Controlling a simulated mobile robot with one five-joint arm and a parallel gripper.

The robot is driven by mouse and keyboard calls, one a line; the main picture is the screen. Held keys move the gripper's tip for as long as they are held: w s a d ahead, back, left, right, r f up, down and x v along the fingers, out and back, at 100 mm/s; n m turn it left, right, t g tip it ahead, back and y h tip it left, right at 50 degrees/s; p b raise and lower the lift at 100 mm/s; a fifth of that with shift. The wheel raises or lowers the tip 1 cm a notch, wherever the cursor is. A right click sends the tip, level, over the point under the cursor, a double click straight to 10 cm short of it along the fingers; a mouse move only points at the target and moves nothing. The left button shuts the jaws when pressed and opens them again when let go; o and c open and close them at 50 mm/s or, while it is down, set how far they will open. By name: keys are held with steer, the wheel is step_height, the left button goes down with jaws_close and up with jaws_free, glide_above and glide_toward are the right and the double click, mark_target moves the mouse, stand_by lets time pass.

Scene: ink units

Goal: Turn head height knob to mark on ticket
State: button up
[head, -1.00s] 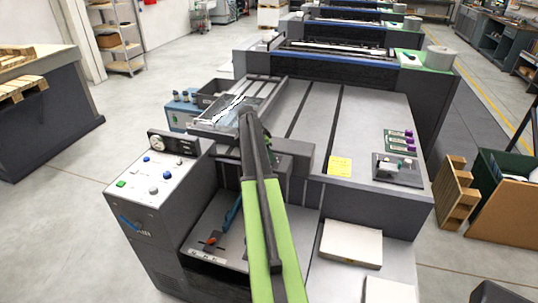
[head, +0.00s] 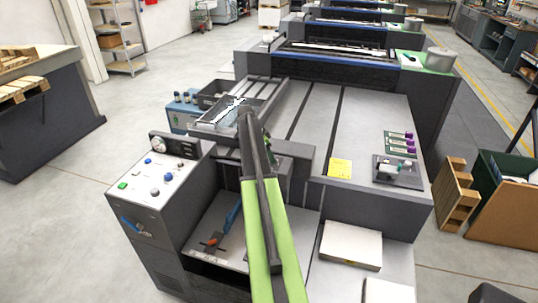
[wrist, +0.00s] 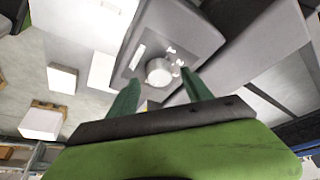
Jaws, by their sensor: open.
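In the wrist view a round pale knob (wrist: 159,72) sits on a grey plate with small pale marks beside it. My gripper (wrist: 158,79) is open, its two green fingers apart on either side of the knob in the picture. I cannot tell whether they touch it. In the head view my arm reaches over the machine, and the gripper and this knob cannot be made out there. A yellow ticket (head: 340,168) lies on the machine's front edge, right of my arm. Its writing is too small to read.
A control panel (head: 160,178) with buttons stands left of my arm. A blue lever (head: 233,214) is in the recess below. A white paper stack (head: 351,245) lies front right. A small grey unit (head: 398,172) sits on the right of the top. Floor is open at left.

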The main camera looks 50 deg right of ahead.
steer(key=p+v, duration=1.3)
steer(key=v, duration=0.3)
steer(key=shift+p, duration=0.3)
